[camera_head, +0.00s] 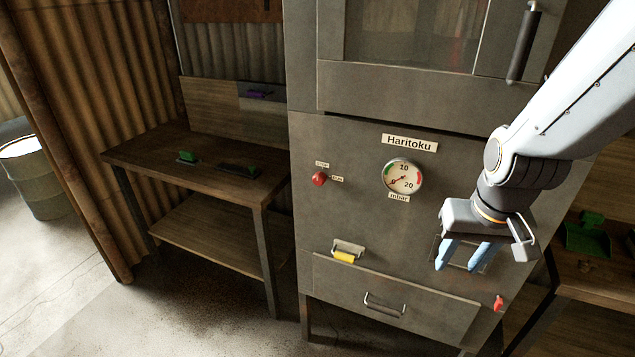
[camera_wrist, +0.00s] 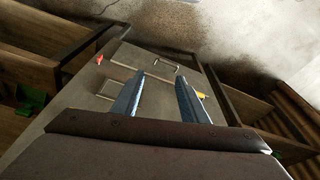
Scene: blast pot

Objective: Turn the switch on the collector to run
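The collector (camera_head: 345,270) is a tall grey metal cabinet with a "Haritoku" plate, in the middle of the head view. Its switch (camera_head: 319,179) is a red knob on the left of the front panel, with a small label above it and another to its right. The label text is too small to read surely. My gripper (camera_head: 466,268) is at the right side of the panel, fingers pointing down, apart from the switch. Its two blue fingers are spread with nothing between them; they also show in the wrist view (camera_wrist: 158,88). The switch cannot be made out in the wrist view.
A round gauge (camera_head: 403,177) sits between switch and gripper. Below are a yellow-handled latch (camera_head: 345,254), a drawer (camera_head: 410,308) and a red lever (camera_head: 498,303). A wooden bench (camera_head: 150,155) stands left, another shelf (camera_head: 595,275) right. The space before the switch looks clear.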

